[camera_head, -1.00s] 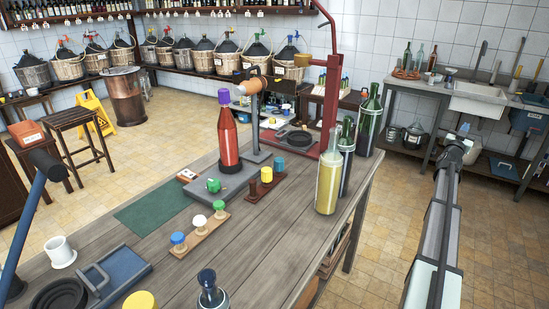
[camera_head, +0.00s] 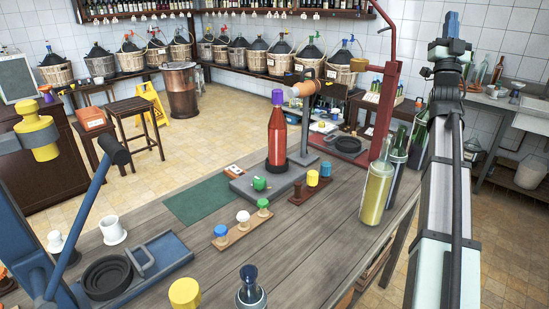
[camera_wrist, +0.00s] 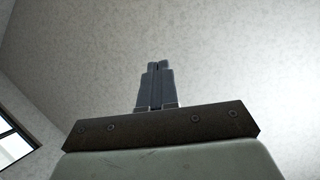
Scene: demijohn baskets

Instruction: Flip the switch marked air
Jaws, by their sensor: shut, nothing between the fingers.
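I cannot pick out a switch marked air, and no such lettering is readable. My gripper (camera_head: 453,22) is raised at the upper right, well above the table and far from the box. In the wrist view my gripper's fingers (camera_wrist: 158,70) are together and empty, pointing at a plain pale surface.
A red bottle with a purple cap (camera_head: 277,135) stands on the block. A yellow bottle (camera_head: 376,192) and dark bottles stand at the table's right edge, near my arm. A red post (camera_head: 388,95) rises behind. Blue corking gear (camera_head: 165,250) stands at left. The green mat (camera_head: 205,198) is bare.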

